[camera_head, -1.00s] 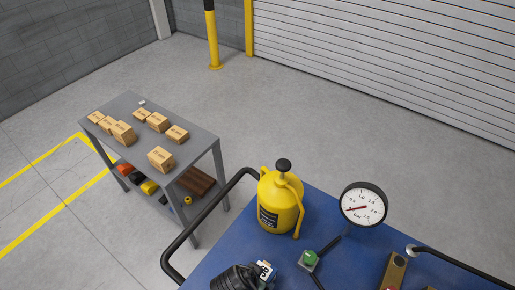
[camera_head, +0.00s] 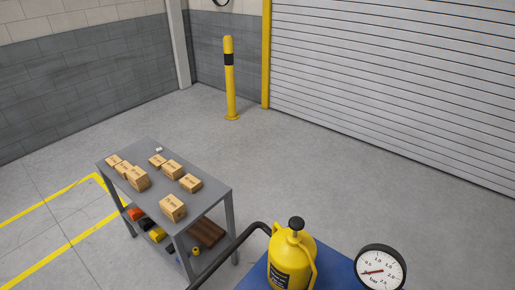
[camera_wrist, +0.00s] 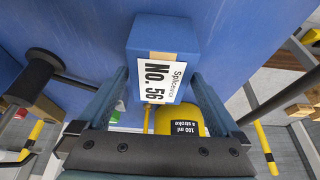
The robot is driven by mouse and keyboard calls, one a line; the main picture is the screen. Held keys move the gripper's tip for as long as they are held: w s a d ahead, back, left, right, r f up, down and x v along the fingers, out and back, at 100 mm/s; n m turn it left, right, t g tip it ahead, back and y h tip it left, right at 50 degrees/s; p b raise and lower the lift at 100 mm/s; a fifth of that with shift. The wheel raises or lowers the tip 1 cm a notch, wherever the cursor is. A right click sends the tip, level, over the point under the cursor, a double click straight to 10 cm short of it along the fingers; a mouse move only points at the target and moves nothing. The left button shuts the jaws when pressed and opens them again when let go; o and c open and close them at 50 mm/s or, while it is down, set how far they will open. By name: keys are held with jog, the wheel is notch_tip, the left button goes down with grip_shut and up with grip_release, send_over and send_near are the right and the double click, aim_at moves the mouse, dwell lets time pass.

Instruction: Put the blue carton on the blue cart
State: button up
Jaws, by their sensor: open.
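The blue carton (camera_wrist: 160,38) shows in the wrist view with a white label reading "Splicevice No. 56". It lies against the blue top of the blue cart (camera_wrist: 70,25). My gripper (camera_wrist: 161,78) is open, with one finger on each side of the carton's near end. I cannot tell whether the fingers touch it. In the head view only a far part of the blue cart (camera_head: 335,263) shows at the bottom edge. The carton and my gripper are not in that view.
A yellow pump can (camera_head: 290,262) and a round pressure gauge (camera_head: 381,268) stand at the cart. A black handle rail (camera_head: 235,249) runs along its left. A grey shelf table (camera_head: 215,190) holds several small cardboard boxes. A yellow bollard (camera_head: 230,90) stands behind on open floor.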

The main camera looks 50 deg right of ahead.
jog(key=v, duration=1.1)
jog(key=shift+b, duration=0.4)
jog(key=shift+w+r, duration=0.1)
